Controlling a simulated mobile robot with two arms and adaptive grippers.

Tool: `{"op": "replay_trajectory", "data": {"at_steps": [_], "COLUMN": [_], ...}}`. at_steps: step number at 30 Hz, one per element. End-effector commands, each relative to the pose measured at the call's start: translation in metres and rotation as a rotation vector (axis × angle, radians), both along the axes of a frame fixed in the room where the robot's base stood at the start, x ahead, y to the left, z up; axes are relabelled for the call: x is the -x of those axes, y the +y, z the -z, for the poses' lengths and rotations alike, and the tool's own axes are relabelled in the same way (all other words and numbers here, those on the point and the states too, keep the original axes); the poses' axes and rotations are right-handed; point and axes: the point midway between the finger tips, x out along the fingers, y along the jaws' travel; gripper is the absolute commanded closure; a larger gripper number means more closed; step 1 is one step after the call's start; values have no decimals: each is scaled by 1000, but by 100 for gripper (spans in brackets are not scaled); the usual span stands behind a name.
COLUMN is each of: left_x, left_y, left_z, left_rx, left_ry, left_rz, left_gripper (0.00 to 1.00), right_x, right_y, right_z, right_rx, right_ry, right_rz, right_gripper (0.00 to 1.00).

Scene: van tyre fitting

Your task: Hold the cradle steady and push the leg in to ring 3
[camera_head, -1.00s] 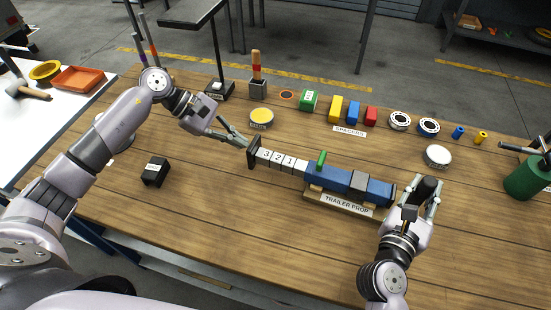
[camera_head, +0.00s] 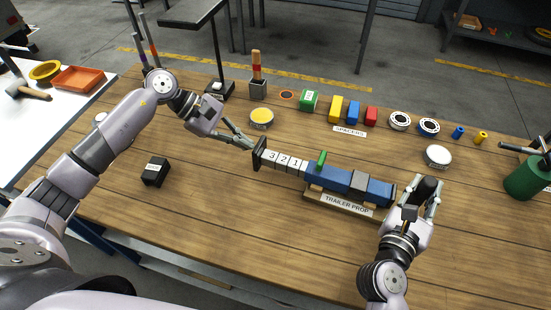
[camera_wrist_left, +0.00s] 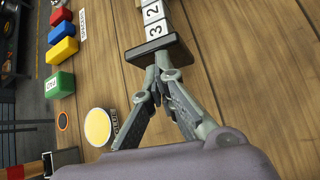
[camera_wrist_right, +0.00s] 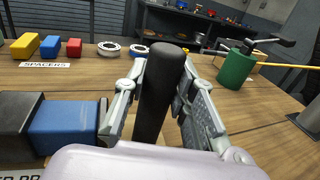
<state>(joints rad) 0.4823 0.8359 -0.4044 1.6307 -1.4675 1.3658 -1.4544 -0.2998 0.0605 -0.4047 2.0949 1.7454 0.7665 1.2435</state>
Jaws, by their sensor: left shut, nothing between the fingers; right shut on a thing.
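The trailer prop's white leg (camera_head: 285,161), marked 3, 2, 1, sticks out of the left end of the blue tube (camera_head: 330,176). Its dark foot plate (camera_head: 259,154) stands at the leg's outer end. All three numbers show outside the tube. A green pin (camera_head: 321,159) stands up near the tube's mouth. The tube rests on the wooden cradle (camera_head: 312,192). My left gripper (camera_head: 251,147) is shut and empty, its tips at the foot plate (camera_wrist_left: 157,48). My right gripper (camera_head: 428,190) is shut on a black upright handle (camera_wrist_right: 160,90) beside the tube's right end.
Behind the prop are yellow, blue and red spacers (camera_head: 353,112), a green block (camera_head: 309,100) and a yellow-topped tin (camera_head: 262,118). A white-topped tin (camera_head: 438,156) is near my right gripper. A black block (camera_head: 155,171) is front left. The front middle of the table is clear.

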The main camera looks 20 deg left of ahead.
Motion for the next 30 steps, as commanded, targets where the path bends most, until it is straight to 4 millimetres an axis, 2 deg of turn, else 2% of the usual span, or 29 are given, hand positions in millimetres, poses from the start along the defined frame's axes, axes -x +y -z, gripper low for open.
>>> {"op": "replay_trajectory", "data": {"at_steps": [30], "left_x": [2], "left_y": [-17], "left_z": [-1], "left_rx": [5], "left_ry": [0], "left_rz": [4], "left_gripper": [100], "right_x": [0], "right_y": [2], "right_z": [-1], "right_rx": [-2], "right_ry": [-2], "right_rz": [-7], "right_gripper": [100]}}
